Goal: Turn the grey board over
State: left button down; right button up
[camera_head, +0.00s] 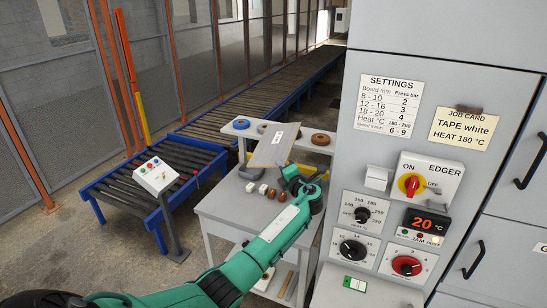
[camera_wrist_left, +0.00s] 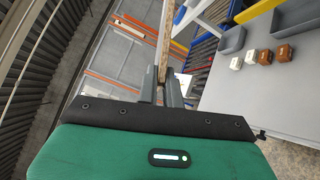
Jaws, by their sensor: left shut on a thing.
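The grey board (camera_head: 267,150) is a tilted flat panel with a small white label, held above the grey table (camera_head: 228,211). My left gripper (camera_head: 287,170) is shut on the board's lower right part. In the left wrist view, the board (camera_wrist_left: 165,40) shows edge-on as a thin brownish strip between the fingers of my left gripper (camera_wrist_left: 160,82). The board's other face is hidden. My right gripper is in neither view.
Several small white and brown blocks (camera_head: 262,189) and a dark grey tray (camera_head: 250,173) are on the table. Tape rolls (camera_head: 320,139) lie on the shelf behind. A control cabinet (camera_head: 455,60) stands close on the right. A roller conveyor (camera_head: 187,160) and a push-button stand (camera_head: 157,178) are left.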

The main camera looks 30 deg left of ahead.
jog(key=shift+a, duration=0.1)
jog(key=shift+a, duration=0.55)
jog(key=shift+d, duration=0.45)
